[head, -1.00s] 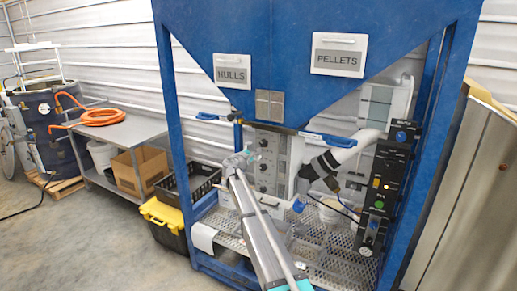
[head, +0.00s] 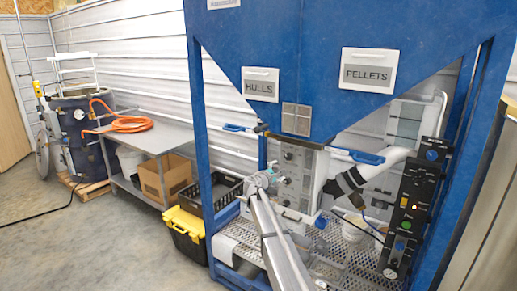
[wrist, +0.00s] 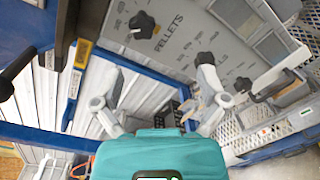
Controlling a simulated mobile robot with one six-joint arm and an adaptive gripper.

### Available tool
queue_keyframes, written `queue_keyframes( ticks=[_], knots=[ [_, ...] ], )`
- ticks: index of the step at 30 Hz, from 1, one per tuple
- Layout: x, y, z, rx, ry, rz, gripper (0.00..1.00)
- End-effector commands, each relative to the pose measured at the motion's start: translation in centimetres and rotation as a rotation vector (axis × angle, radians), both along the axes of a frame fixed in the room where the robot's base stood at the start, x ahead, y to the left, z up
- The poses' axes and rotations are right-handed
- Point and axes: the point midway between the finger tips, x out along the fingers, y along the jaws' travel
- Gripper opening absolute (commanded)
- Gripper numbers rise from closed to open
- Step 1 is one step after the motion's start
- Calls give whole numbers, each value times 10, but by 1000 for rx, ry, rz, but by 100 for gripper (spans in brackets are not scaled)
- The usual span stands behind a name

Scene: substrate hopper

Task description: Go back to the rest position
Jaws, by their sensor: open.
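My gripper (head: 262,180) is at the end of my arm in front of the blue hopper stand (head: 200,150), near the grey control box below the funnel. In the wrist view my gripper (wrist: 157,92) has its two grey fingers spread wide, with nothing held between them. Dark knobs and a grey panel lettered PELLETS (wrist: 180,40) show beyond the fingers. In the head view the hopper carries a HULLS label (head: 260,84) and a PELLETS label (head: 368,70).
A black control panel (head: 408,205) stands at the right of the frame. A black crate (head: 222,190) and a yellow-lidded bin (head: 185,222) sit left of the stand. A metal table (head: 160,138) holds an orange hose (head: 132,124).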

Motion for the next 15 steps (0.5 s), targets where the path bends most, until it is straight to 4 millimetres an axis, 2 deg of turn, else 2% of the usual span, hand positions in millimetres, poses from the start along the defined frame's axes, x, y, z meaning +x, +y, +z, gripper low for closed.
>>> queue_keyframes(
  ticks=[8, 15],
  knots=[
    [-88, -54, -50, 330, -6, -171, 93],
    [-186, -90, -108, 688, 2, -388, 93]
  ],
)
